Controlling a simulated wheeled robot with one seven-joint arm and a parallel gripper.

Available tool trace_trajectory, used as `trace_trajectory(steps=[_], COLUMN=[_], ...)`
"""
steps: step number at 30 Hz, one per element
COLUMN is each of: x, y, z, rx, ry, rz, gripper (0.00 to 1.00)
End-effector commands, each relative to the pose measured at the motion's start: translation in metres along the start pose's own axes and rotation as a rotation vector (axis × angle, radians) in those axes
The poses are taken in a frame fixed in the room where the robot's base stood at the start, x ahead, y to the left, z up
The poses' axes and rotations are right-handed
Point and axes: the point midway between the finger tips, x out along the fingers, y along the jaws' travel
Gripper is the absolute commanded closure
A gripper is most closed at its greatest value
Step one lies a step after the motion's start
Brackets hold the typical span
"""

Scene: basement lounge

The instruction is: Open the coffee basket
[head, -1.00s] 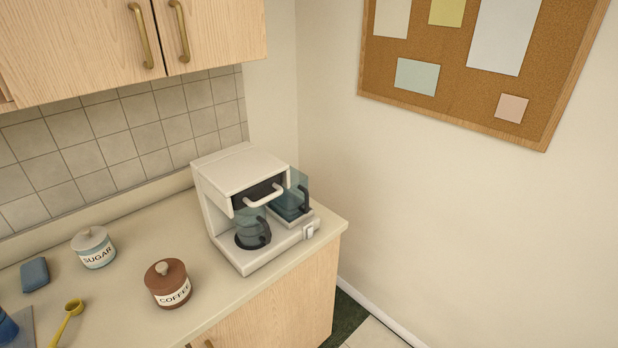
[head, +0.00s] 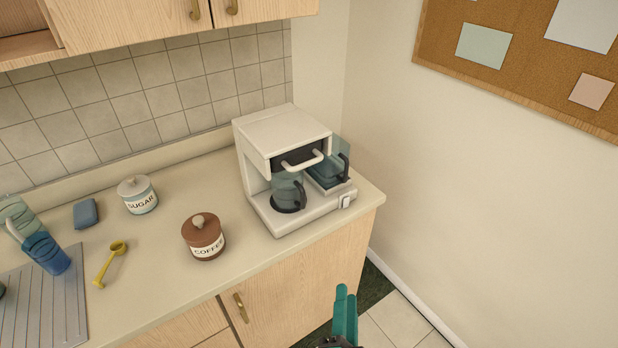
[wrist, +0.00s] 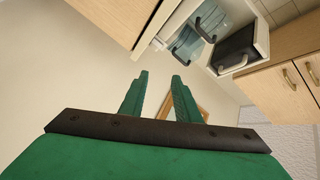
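The white coffee maker (head: 285,128) stands at the right end of the counter. Its dark coffee basket (head: 290,157) sits under the top housing, with a white handle (head: 302,163) on its front. One carafe (head: 287,190) stands below the basket and a second glass carafe (head: 328,170) stands beside it on the right. In the wrist view the coffee maker (wrist: 262,38), dark basket (wrist: 236,46) and handle (wrist: 233,66) show at the upper right. My gripper (head: 346,292) is low in front of the counter, apart from the machine. Its fingers stand apart and empty in the wrist view (wrist: 160,80).
A brown coffee jar (head: 203,238), sugar jar (head: 138,195), yellow scoop (head: 110,264), blue sponge (head: 86,213) and blue cup (head: 45,253) are on the counter to the left. Upper cabinets (head: 130,20) hang above. The wall (head: 470,190) is close on the right.

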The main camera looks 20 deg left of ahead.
Motion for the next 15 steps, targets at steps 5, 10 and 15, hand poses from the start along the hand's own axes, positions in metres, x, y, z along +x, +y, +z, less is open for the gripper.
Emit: trace_trajectory(steps=[5,10,15], x=[0.048,0.081,0.099], y=[-0.057,-0.114,-0.164], z=[-0.011,-0.021,-0.027], rx=[0.211,0.401,0.543], ry=[-0.05,-0.125,-0.201], rz=[-0.099,-0.179,-0.236], gripper=[0.7,0.7,0.7])
